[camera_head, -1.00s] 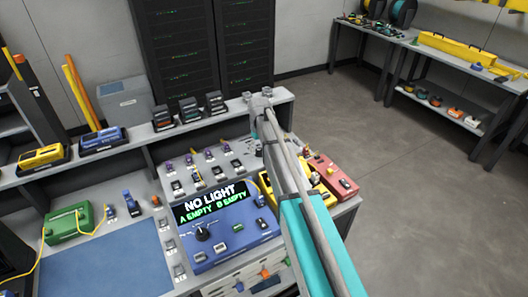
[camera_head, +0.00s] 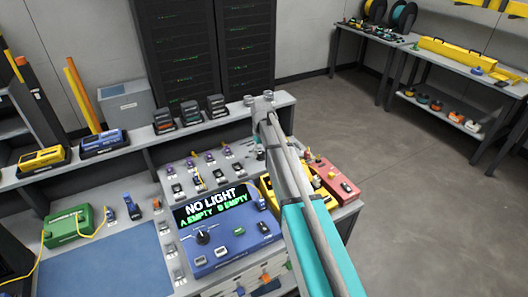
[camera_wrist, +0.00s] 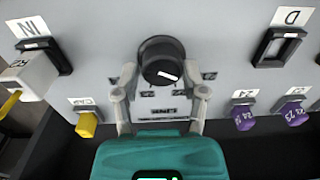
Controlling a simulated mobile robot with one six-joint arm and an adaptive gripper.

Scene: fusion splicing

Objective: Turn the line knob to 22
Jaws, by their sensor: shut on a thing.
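The line knob (camera_wrist: 162,53) is a round black knob with a white pointer mark, on a light grey panel in the wrist view. The pointer points towards the lower right of that picture. My gripper (camera_wrist: 161,72) has one finger on each side of the knob and is shut on it. The printed labels around the knob appear upside down, and the fingers partly cover them; I cannot read the scale numbers.
In the wrist view, yellow (camera_wrist: 87,124) and purple (camera_wrist: 243,118) connectors and a black-framed port (camera_wrist: 273,48) flank the knob. In the head view, a blue instrument (camera_head: 222,240) reads "NO LIGHT", "A EMPTY", "B EMPTY". Yellow and red (camera_head: 333,178) devices stand close to my arm.

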